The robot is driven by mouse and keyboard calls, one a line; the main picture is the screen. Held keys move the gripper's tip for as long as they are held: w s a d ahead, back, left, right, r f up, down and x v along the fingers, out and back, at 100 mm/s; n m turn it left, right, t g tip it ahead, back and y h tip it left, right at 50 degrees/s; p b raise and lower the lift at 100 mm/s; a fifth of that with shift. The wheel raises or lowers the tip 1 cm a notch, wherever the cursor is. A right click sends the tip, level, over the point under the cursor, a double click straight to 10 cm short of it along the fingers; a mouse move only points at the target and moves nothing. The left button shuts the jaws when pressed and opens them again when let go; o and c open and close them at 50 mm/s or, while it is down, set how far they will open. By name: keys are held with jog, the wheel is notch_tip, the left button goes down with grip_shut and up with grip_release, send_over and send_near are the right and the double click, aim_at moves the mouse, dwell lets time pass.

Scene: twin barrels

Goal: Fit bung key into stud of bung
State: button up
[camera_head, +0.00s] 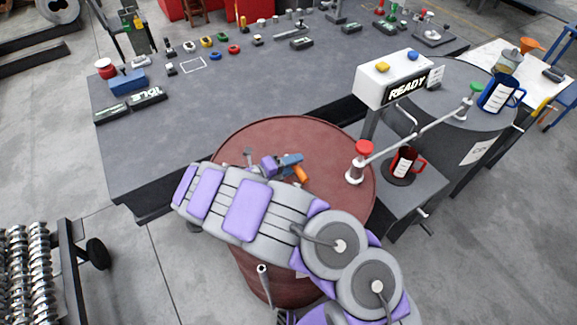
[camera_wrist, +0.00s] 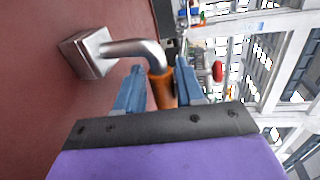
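The bung key shows large in the wrist view, with an orange handle (camera_wrist: 161,90), a bent silver rod (camera_wrist: 135,48) and a square metal end (camera_wrist: 85,53). The square end lies close over the red barrel top; contact with a stud cannot be made out. My gripper (camera_wrist: 160,85) has its blue fingers on either side of the orange handle, shut on it. In the head view my gripper (camera_head: 291,162) is low over the red barrel (camera_head: 240,140), with the orange handle (camera_head: 301,173) beside it. The stud is not clearly visible; my gripper and arm hide part of the barrel top.
A red-capped fitting (camera_head: 363,149) stands on the barrel's right, joined by a pipe (camera_head: 415,132) to the grey barrel (camera_head: 450,75). A READY sign box (camera_head: 394,82) and a red mug (camera_head: 403,162) are nearby. A grey table (camera_head: 220,110) lies behind.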

grip_shut()
dwell(0.3)
